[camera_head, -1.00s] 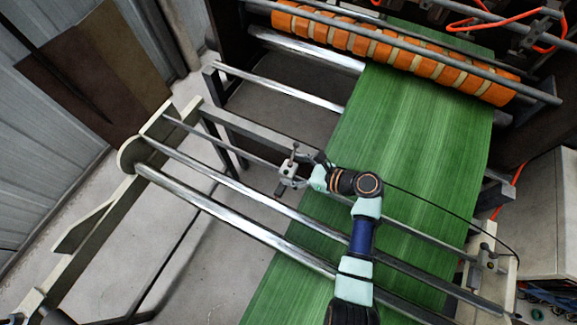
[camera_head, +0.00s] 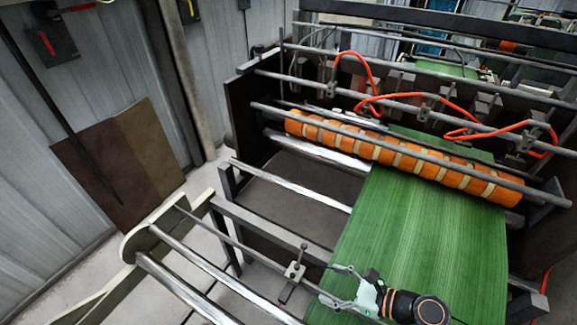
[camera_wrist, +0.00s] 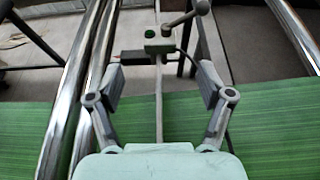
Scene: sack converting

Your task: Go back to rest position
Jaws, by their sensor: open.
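My gripper (camera_head: 338,284) is in the lower middle of the head view, beside a small grey clamp block (camera_head: 295,271) on a thin rod of the machine frame. In the wrist view my gripper (camera_wrist: 161,82) has its two fingers wide apart with nothing held between them. The rod (camera_wrist: 159,103) runs through the gap between the fingers. The clamp block (camera_wrist: 158,46), greenish there, and its ball-ended lever (camera_wrist: 184,18) lie beyond the fingertips, apart from them. Most of my arm is out of the head view.
Green sack web (camera_head: 415,235) runs under my gripper up to the orange-banded roller (camera_head: 400,156). Shiny rollers (camera_head: 190,262) and a side frame lie left. Orange hoses (camera_head: 372,85) and crossbars are at the back. Brown boards (camera_head: 120,160) lean on the wall.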

